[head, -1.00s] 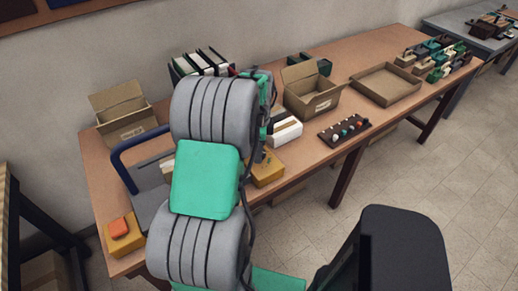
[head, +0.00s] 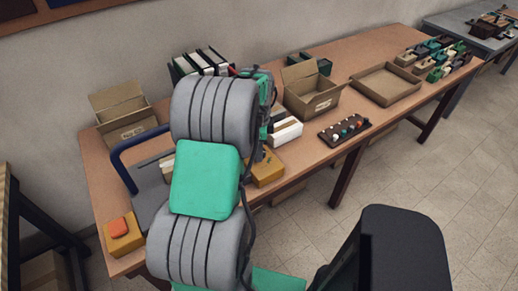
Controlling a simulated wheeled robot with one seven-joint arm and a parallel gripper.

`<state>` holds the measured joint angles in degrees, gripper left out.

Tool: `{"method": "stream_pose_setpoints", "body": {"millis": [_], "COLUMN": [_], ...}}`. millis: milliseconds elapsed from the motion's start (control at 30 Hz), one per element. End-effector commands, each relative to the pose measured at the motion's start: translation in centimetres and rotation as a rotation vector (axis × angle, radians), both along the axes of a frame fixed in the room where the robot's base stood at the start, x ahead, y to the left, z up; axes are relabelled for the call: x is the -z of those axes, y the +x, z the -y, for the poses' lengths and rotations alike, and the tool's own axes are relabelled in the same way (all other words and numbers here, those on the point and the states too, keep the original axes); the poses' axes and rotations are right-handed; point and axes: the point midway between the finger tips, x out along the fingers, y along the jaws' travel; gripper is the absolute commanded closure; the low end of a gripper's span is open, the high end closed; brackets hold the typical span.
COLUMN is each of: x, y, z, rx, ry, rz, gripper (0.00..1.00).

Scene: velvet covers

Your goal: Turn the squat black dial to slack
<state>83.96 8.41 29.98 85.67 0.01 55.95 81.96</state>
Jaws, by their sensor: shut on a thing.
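The squat black dial cannot be made out in the head view; my arm covers the middle of the bench, and the dial may be behind it. My gripper's fingers are hidden behind my own grey and green arm links. Only a little of my green and dark wrist shows past the upper grey link. A grey device with a blue bar handle (head: 119,169) sits on the bench just left of my arm, partly covered by it. A yellow box (head: 267,170) sits just right of my arm, also partly covered.
The wooden bench (head: 100,190) holds an open cardboard box (head: 122,122) at left, another (head: 308,103) near the middle, a yellow box with an orange button (head: 120,229), a white box (head: 286,131), a dark rack of knobs (head: 333,137) and a shallow tray (head: 376,96).

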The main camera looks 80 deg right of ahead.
Motion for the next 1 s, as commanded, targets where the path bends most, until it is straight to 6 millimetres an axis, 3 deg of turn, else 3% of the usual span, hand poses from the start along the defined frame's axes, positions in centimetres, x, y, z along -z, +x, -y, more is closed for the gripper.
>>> {"method": "stream_pose_setpoints", "body": {"millis": [1000], "x": [-0.05], "y": [0.00], "z": [0.04], "rx": [-0.895], "ry": [-0.002], "rz": [0.000], "gripper": [0.98]}}
